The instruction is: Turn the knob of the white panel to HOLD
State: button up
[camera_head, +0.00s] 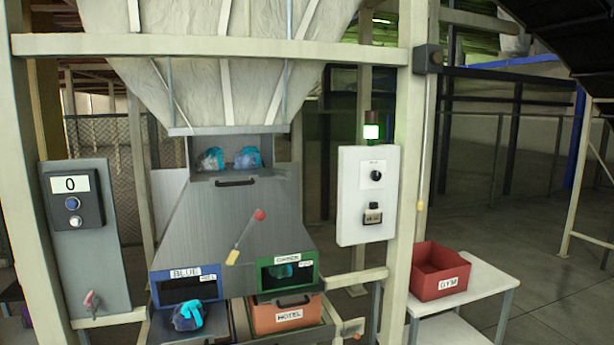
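The white panel (352,200) is upright on a post right of the centre. Its black round knob (376,175) is in the upper part, with a small label above it. The label and the knob's pointing direction are too small to read. A dark device with a pale tag (373,213) is lower on the panel. A lamp (371,131) on top of the panel glows green-white. My gripper is not in view, and nothing touches the knob.
A grey chute (235,215) with a red-tipped lever (259,215) stands left of the panel. A grey counter panel (88,255) is at far left. A red GYM bin (438,268) sits on a white table (480,285) at right. Bins BLUE and HOTEL are below.

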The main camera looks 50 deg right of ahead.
aim_at(375, 175)
jog(key=u, duration=0.1)
jog(key=i, duration=1.1)
jog(key=z, duration=3.9)
jog(key=i, duration=1.7)
jog(key=u, duration=2.9)
